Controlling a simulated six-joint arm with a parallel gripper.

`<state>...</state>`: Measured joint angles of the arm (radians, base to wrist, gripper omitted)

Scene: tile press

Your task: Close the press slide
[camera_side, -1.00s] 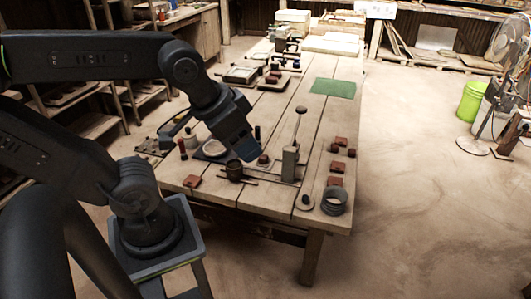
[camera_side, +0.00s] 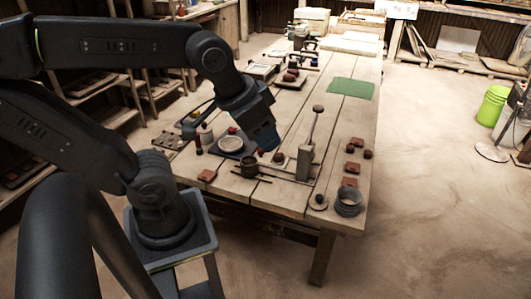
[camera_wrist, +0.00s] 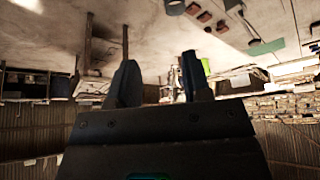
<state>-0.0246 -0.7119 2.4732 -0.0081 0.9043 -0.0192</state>
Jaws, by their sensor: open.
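The press (camera_side: 304,162) is a grey upright block near the front of the wooden table, with a thin lever (camera_side: 314,128) rising to a dark knob. A low flat rail (camera_side: 280,176) runs left from its foot; I cannot make out which part is the slide, or its position. My gripper (camera_side: 266,143) hangs above the table, left of the press and apart from it, pointing down. In the wrist view my gripper (camera_wrist: 160,75) shows two dark fingers apart with nothing between them.
Reddish tiles (camera_side: 353,168) and a grey coil (camera_side: 348,203) lie to the right. A green mat (camera_side: 351,88) lies farther back, with bare boards around it.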

